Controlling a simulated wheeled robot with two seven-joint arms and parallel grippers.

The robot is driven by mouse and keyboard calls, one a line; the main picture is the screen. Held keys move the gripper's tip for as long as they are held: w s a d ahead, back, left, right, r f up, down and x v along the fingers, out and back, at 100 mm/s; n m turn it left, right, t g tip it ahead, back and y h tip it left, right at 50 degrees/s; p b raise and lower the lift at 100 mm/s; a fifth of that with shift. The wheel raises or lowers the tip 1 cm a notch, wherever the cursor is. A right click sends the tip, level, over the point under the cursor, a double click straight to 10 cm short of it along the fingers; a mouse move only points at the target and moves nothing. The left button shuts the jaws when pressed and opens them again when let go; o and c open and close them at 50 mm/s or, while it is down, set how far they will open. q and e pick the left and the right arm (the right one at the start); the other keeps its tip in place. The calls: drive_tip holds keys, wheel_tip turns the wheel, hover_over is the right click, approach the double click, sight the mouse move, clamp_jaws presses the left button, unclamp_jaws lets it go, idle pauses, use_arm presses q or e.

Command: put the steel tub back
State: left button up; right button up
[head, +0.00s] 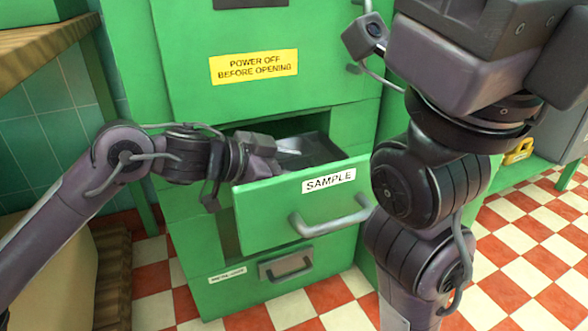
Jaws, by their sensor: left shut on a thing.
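The green drawer labelled SAMPLE (265,215) is pulled out of a green cabinet in the head view. Its inside (320,149) is dark. My left gripper (264,157) reaches in from the left over the drawer's left front corner and is shut. A small pale, shiny piece just past its fingers looks like part of the steel tub (289,146). Most of the tub is hidden, and I cannot tell whether it touches the drawer floor. My right arm stands on the right, but its gripper is not in view.
A yellow sign (253,66) is on the cabinet above the open drawer. A shut lower drawer (286,266) is below it. A wooden worktop (42,47) is at the upper left. Red and white floor tiles (530,235) lie clear at the right. A yellow object (519,151) is farther back.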

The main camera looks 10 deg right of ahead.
use_arm(q)
drive_tip(key=o, duration=1)
drive_tip(key=shift+o, duration=0.2)
drive_tip(key=p+v, duration=0.4)
drive_tip(key=v, duration=0.3)
drive_tip(key=shift+r, duration=0.1)
drive_tip(key=shift+s+a, duration=0.15)
drive_tip(key=shift+a, duration=0.05)
